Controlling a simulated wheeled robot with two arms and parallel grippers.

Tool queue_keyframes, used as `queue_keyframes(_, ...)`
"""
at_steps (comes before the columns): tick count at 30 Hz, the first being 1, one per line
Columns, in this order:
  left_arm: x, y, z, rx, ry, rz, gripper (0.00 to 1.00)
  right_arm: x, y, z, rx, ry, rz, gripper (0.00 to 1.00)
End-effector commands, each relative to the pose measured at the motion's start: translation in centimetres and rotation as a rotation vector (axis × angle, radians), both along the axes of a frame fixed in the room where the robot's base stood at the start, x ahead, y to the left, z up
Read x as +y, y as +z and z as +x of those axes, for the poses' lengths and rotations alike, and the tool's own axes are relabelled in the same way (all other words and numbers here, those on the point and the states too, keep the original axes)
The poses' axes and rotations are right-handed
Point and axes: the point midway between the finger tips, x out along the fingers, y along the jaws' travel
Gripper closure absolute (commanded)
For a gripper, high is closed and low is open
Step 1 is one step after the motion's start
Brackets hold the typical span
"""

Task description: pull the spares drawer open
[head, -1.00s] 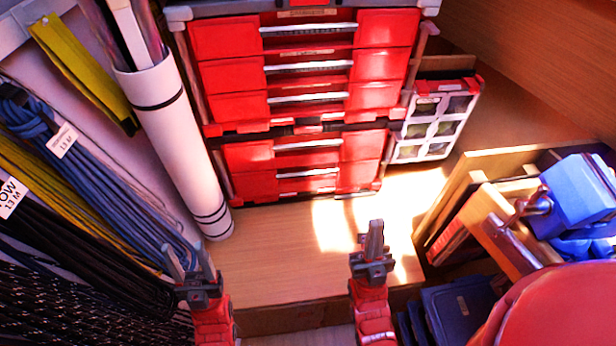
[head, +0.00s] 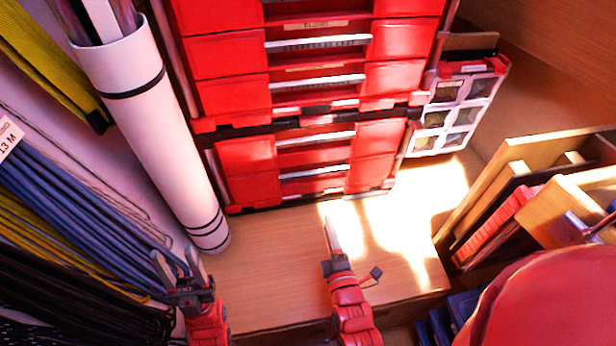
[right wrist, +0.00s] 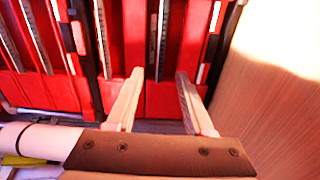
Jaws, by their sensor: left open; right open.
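The red drawer cabinet (head: 230,80) stands at the back, its drawers stacked, with pale bar handles along the middle; all visible drawers look shut. Small labels sit above some handles, such as one label (head: 315,24) near the top; I cannot read which drawer is the spares drawer. My right gripper (head: 333,238) is open and empty, in front of the lower drawers. In the right wrist view its spread fingers (right wrist: 158,76) point at the red fronts, with a handle bar (right wrist: 152,45) seen between them, apparently beyond the tips. My left gripper (head: 178,268) is open and empty, low at the left.
A white tube (head: 150,110) leans left of the cabinet. Coiled lines (head: 70,210) hang on the left wall. A small-compartment organizer (head: 455,112) stands right of the cabinet. Wooden boards (head: 520,180) stand at the right. The wooden surface (head: 270,270) before the cabinet is clear.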

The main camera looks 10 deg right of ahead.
Motion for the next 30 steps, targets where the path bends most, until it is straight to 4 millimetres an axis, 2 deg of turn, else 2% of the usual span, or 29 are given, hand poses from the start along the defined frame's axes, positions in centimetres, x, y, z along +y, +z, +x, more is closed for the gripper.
queue_keyframes(5, 0.0, 0.0, 0.0, 0.000, 0.000, 0.000, 0.50, 0.0, -0.3, 1.5, 0.013, 0.000, -0.017, 0.47)
queue_keyframes(18, 0.0, 0.1, 0.0, 0.000, 0.000, 0.000, 0.50, 0.0, -0.1, 11.1, 0.008, 0.000, -0.014, 0.47)
queue_keyframes(24, 0.0, 0.0, 0.0, 0.000, 0.000, 0.000, 0.50, -0.1, -0.1, 14.9, 0.007, 0.000, -0.014, 0.47)
queue_keyframes(30, 0.0, 0.0, 0.0, 0.000, 0.000, 0.000, 0.50, 0.0, -0.1, 16.9, 0.006, 0.000, -0.013, 0.47)
